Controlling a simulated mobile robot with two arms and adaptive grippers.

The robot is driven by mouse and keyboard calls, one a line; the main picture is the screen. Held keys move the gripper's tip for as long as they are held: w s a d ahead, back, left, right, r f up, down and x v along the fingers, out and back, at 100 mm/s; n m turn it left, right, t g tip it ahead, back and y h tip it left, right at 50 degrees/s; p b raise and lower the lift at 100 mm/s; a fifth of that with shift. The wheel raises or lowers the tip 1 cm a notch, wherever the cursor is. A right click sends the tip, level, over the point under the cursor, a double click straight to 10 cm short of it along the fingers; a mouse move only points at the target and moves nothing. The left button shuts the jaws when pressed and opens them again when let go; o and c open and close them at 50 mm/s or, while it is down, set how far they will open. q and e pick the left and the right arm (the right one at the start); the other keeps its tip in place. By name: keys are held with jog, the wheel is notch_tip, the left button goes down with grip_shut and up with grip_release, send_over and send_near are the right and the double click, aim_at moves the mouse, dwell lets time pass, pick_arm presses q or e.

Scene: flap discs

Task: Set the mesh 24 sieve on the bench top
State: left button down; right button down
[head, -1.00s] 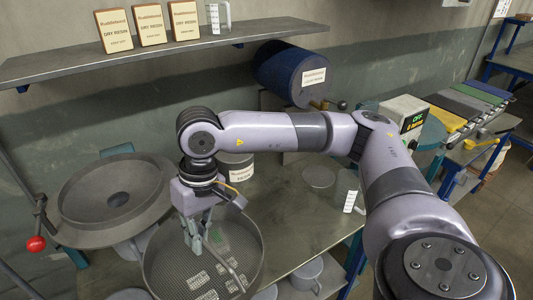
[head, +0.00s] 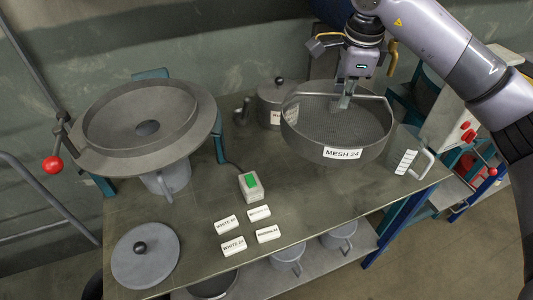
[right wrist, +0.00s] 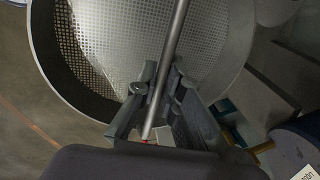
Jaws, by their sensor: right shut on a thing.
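The mesh 24 sieve (head: 343,154) is a round grey pan with a mesh floor, a bar handle across its top and a "MESH 24" label on its front wall. It is over the right part of the bench top (head: 300,195), roughly level; I cannot tell whether its underside touches the bench. My right gripper (head: 345,101) is shut on the sieve's bar handle from above. In the right wrist view the bar (right wrist: 170,65) runs between the fingers (right wrist: 152,100), with the mesh (right wrist: 115,40) beyond. My left gripper is not in view.
A clear measuring jug (head: 405,155) stands close right of the sieve, and a lidded pot (head: 272,100) close left. A large round pan (head: 115,150) is at the left. Several white labelled blocks (head: 233,245), a green-buttoned box (head: 250,187) and a round lid (head: 145,258) are on the bench.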

jog(key=m, duration=0.2)
jog(key=w+m, duration=0.1)
jog(key=shift+w+a+r+h+b, duration=0.1)
jog(key=shift+a+r+h+b, duration=0.15)
jog(key=shift+a+h+b, duration=0.05)
jog(key=shift+w+f+m, duration=0.1)
jog(key=shift+m, duration=0.2)
jog(key=s+p+x, duration=0.1)
jog(key=x, duration=0.5)
jog(key=s+a+p+x, duration=0.1)
jog(key=x, duration=0.5)
jog(key=s+p+x, duration=0.1)
jog(key=x, duration=0.6)
jog(key=shift+s+a+f+p, duration=0.1)
jog(key=shift+s+f+p, duration=0.2)
jog(key=shift+f+p, duration=0.1)
jog(key=shift+f+b, duration=0.25)
jog(key=shift+b, duration=0.05)
jog(key=c, duration=1.7)
grip_release()
